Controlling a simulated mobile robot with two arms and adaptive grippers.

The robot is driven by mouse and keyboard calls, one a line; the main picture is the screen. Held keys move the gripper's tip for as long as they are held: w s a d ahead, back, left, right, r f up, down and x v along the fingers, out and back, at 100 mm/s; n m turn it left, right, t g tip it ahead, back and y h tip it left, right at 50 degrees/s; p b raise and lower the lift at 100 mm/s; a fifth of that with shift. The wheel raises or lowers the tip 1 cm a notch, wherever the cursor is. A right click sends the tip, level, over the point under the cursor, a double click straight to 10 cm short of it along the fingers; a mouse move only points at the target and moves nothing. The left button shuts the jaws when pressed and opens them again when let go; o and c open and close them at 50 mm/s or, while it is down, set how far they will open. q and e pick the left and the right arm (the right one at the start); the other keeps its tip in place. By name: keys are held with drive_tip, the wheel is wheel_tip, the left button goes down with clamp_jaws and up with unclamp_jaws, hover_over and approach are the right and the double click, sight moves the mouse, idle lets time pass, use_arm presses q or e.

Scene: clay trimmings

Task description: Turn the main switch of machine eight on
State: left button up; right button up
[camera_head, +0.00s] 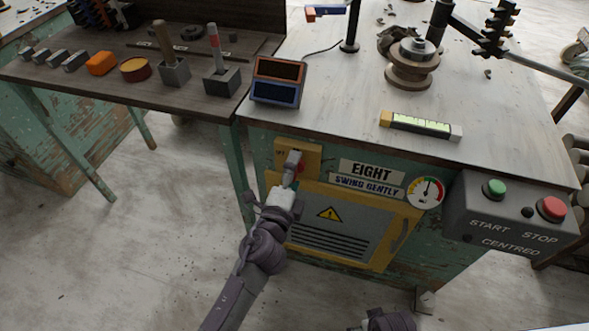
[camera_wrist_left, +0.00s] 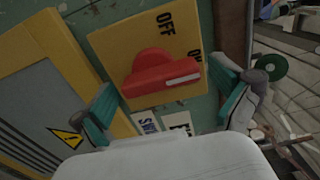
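The main switch of machine eight is a red rotary handle (camera_wrist_left: 160,76) with a white mark, on a yellow plate (camera_wrist_left: 115,45). The mark points to the right in the left wrist view, below a partly readable label at the plate's right edge; "OFF" stands above. In the head view the plate (camera_head: 313,156) sits left of the "EIGHT" sign (camera_head: 367,170), the handle mostly hidden. My left gripper (camera_head: 292,168) is at the switch. In the wrist view its teal fingers (camera_wrist_left: 170,105) are spread on either side of the handle, apart from it. My right gripper (camera_head: 390,321) shows only partly at the bottom edge.
Right of the switch are a gauge (camera_head: 425,191) and a grey box (camera_head: 515,213) with green and red buttons. A yellow panel (camera_head: 340,225) with a vent lies below. The tabletop above holds a small display (camera_head: 278,81) and a level (camera_head: 420,125).

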use_arm(q)
drive_tip(key=shift+s+a, duration=0.1)
drive_tip(key=shift+s, duration=0.05)
drive_tip(key=v, duration=1.1)
drive_tip(key=shift+s, duration=0.3)
drive_tip(key=shift+a, duration=0.1)
